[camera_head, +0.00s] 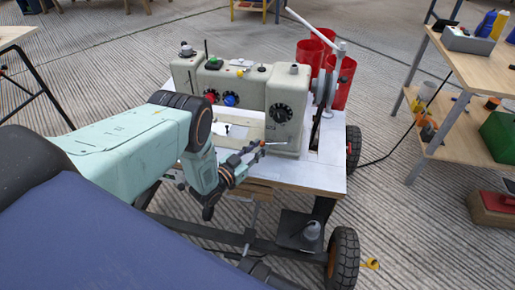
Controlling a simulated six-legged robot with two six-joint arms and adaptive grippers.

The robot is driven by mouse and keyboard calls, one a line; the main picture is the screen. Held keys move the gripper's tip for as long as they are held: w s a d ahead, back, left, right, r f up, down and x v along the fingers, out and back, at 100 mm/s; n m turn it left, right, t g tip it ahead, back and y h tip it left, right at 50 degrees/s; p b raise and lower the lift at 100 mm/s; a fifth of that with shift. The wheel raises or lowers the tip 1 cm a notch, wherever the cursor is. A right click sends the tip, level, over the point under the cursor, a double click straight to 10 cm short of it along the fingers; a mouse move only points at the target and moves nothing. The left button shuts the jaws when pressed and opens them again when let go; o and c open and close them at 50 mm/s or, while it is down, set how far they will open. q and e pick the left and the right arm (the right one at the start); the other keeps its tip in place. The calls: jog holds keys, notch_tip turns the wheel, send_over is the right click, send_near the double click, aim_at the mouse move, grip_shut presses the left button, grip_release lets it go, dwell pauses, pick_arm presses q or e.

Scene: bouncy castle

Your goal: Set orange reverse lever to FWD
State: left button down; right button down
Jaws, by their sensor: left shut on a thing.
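A beige sewing machine (240,90) stands on a white-topped wheeled cart (310,178). The orange reverse lever (263,143) is a very small orange spot low at the front of the machine's right-hand column, below the black dial (281,112). My left gripper (257,148) reaches in from the left and is shut on the lever, its fingers at the orange spot. The fingers partly hide the lever, and its FWD marking is too small to read. My right gripper is out of view.
Red bins (310,54) stand behind the machine, near a tall white handle (317,30). A wooden shelf unit (470,70) with bottles and boxes is at the right. A dark pedal (299,230) sits low on the cart.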

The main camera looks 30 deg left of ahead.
pick_arm(q)
jog(key=shift+w+a+r, duration=0.1)
jog(key=shift+a+r, duration=0.05)
jog(key=shift+a+r+m+p, duration=0.1)
jog(key=shift+r+m+p, duration=0.2)
jog(key=shift+r+p, duration=0.45)
notch_tip(320, 180, up, 3)
jog(key=m+p, duration=0.1)
jog(key=p, duration=0.1)
jog(key=m+g+y+p, duration=0.1)
jog(key=p, duration=0.2)
jog(key=shift+f+m+g, duration=0.15)
jog(key=shift+m+g, duration=0.15)
jog(key=shift+w+d+r+m+g+y+p, duration=0.2)
jog(key=shift+r+m+p, duration=0.25)
jog(key=shift+p, duration=0.35)
jog(key=shift+s+r+m+g+y+p, duration=0.1)
jog(key=shift+r+m+g+p, duration=0.3)
jog(key=shift+p, duration=0.4)
jog(key=shift+w, duration=0.1)
jog(key=c, duration=1.4)
grip_release()
jog(key=shift+o, duration=1)
jog(key=shift+d+f, duration=0.1)
jog(key=shift+f, duration=0.05)
jog(key=shift+s, duration=0.3)
